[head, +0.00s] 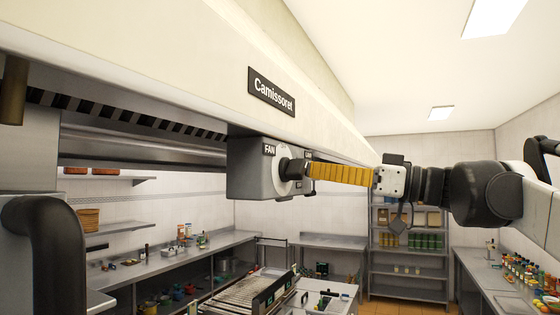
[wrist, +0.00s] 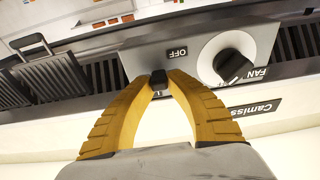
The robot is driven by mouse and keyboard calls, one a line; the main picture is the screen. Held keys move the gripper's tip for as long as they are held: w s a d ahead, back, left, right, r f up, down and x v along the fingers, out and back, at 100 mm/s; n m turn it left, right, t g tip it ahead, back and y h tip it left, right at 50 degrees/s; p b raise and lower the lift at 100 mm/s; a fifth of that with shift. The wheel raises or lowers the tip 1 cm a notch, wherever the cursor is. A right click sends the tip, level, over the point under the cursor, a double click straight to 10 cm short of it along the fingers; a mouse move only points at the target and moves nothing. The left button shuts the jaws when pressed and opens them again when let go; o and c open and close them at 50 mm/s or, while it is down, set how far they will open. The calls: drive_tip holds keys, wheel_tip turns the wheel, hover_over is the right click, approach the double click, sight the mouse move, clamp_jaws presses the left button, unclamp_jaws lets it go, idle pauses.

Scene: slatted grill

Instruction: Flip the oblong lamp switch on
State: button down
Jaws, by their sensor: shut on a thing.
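The lamp switch (wrist: 158,76) is a small black piece on the grey control box, near the OFF label (wrist: 177,52). My gripper (wrist: 160,86) has its two yellow fingers closed together at their tips on this switch in the wrist view. A second label below the tips is mostly hidden by the fingers. In the head view my gripper (head: 311,171) reaches from the right to the side of the control box (head: 250,165); the switch is hard to make out there.
The round FAN knob (wrist: 234,66) sits beside the switch, right of my fingers; it also shows in the head view (head: 291,168). The hood with the Camissoret sign (head: 271,91) is above. A slatted grill (head: 240,292) and counters lie below.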

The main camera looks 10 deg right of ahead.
drive_tip(key=r+g+h+p, duration=0.1)
drive_tip(key=h+p, duration=0.1)
drive_tip(key=p, duration=0.1)
drive_tip(key=shift+r+g+p, duration=0.2)
drive_tip(key=shift+g+p, duration=0.1)
drive_tip(key=shift+w+a+g+h+p, duration=0.15)
drive_tip(key=shift+g+h+p, duration=0.25)
drive_tip(key=shift+h+p, duration=0.3)
drive_tip(key=shift+f, duration=0.1)
drive_tip(key=c, duration=1.3)
unclamp_jaws()
drive_tip(key=shift+a, duration=0.1)
drive_tip(key=v, duration=1.2)
